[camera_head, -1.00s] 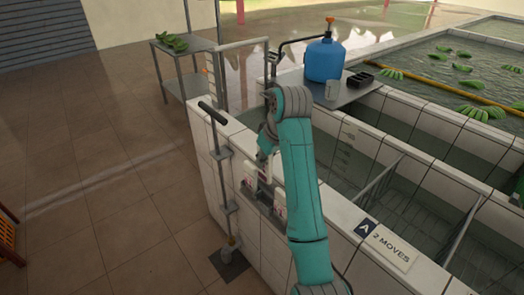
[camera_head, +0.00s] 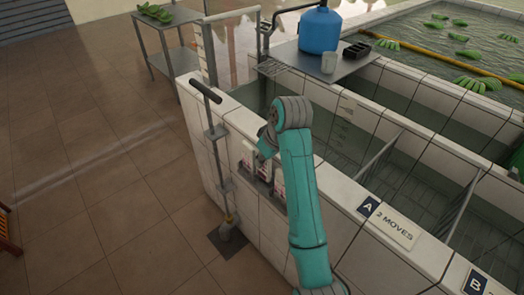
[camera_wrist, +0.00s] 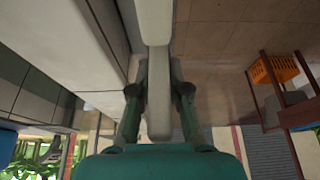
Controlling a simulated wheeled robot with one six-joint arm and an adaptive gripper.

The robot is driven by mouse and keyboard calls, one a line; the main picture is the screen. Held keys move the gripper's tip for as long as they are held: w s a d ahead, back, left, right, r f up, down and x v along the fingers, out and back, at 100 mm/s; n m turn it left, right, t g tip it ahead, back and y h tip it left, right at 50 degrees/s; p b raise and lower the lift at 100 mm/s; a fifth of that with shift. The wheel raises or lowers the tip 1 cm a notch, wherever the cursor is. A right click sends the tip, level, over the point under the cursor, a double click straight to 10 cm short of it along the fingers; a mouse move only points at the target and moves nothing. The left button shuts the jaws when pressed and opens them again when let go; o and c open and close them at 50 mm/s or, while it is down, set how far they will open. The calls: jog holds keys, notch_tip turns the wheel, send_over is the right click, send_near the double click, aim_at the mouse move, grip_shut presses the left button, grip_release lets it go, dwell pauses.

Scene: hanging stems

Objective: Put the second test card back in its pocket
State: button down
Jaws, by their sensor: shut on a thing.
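My gripper (camera_head: 262,154) is at the outer face of the tiled tank wall, low over a small card holder (camera_head: 265,184). In the wrist view my gripper (camera_wrist: 158,92) is shut on a pale, narrow test card (camera_wrist: 158,115), with a dark finger on each side of it. In the head view my gripper and wrist partly cover the held card, and I cannot tell whether its lower edge is inside a pocket. Another white card with reddish marks (camera_head: 280,186) shows at the right of the holder, and a pale card (camera_head: 247,157) at its left.
A T-handled pole (camera_head: 217,150) stands against the wall, left of my gripper. The tank rim (camera_head: 335,192) is right of my arm, with a "2 MOVES" sign (camera_head: 395,228). A blue jug (camera_head: 320,32) stands on a shelf behind.

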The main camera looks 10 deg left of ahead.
aim_at(263, 169)
jog(key=shift+f, duration=1.9)
jog(key=shift+f, duration=0.35)
jog(key=c, duration=1.1)
grip_release()
jog(key=shift+o, duration=0.2)
